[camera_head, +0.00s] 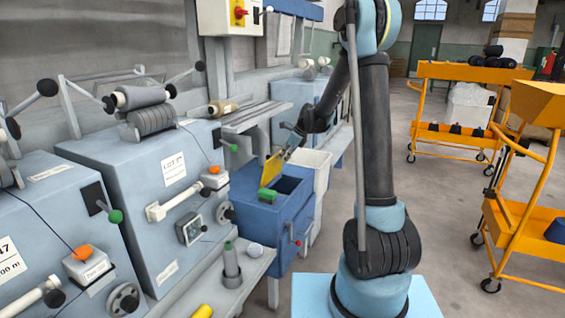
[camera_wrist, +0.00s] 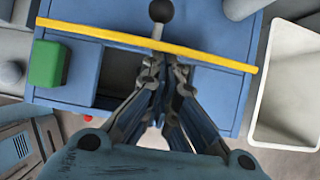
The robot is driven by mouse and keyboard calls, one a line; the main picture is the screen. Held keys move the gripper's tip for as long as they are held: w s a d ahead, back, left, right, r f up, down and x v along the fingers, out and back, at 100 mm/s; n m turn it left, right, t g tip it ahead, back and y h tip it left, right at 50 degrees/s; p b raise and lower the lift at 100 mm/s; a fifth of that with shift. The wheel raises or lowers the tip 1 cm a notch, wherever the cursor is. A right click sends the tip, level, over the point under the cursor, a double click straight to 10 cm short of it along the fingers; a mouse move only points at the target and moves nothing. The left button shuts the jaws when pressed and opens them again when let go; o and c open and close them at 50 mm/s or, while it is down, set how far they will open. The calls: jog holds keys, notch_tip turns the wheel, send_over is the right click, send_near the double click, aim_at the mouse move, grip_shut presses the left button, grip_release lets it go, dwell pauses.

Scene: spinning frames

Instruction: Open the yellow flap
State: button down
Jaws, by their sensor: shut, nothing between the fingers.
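The yellow flap (camera_head: 272,168) stands raised on top of the blue cabinet (camera_head: 291,221), beside a dark opening (camera_head: 287,185). In the wrist view the flap (camera_wrist: 100,34) shows as a thin yellow bar, nearly edge-on. A black ball knob (camera_wrist: 160,11) on a short stem sticks out beyond its far side. My gripper (camera_head: 287,153) is at the flap's upper right side. In the wrist view my gripper's fingertips (camera_wrist: 166,62) are together and empty, right at the middle of the bar. I cannot tell whether they touch it.
A green block (camera_wrist: 46,63) sits on the cabinet top, left of the opening. A white bin (camera_wrist: 289,85) stands close on the right. Grey-blue machines (camera_head: 150,190) line the left. Orange carts (camera_head: 470,75) stand on the right, with open floor between.

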jog(key=shift+a+r, duration=0.1)
jog(key=shift+a, duration=0.1)
jog(key=shift+d, duration=0.1)
dwell(0.4)
jog(key=s+d+f+v, duration=0.1)
jog(key=d+v, duration=0.1)
jog(key=v, duration=0.9)
jog(key=s+d+r+n+h, duration=0.15)
jog(key=s+d+n, duration=0.35)
jog(key=s, duration=0.6)
jog(key=s+d+f+n+h, duration=0.1)
jog(key=s+d+f+n, duration=0.2)
jog(key=s+n, duration=0.3)
jog(key=s+d+f+n+h, duration=0.1)
jog(key=s+d+f+n, duration=0.2)
jog(key=s, duration=1.2)
jog(key=s+d+f+n+h, duration=0.2)
jog(key=s+d+f+n, duration=0.1)
jog(key=s+d+n, duration=0.4)
jog(key=s+n, duration=0.1)
jog(key=s, duration=0.2)
jog(key=shift+s+f+n, duration=0.15)
jog(key=shift+f+n, duration=0.1)
jog(key=shift+n, duration=0.15)
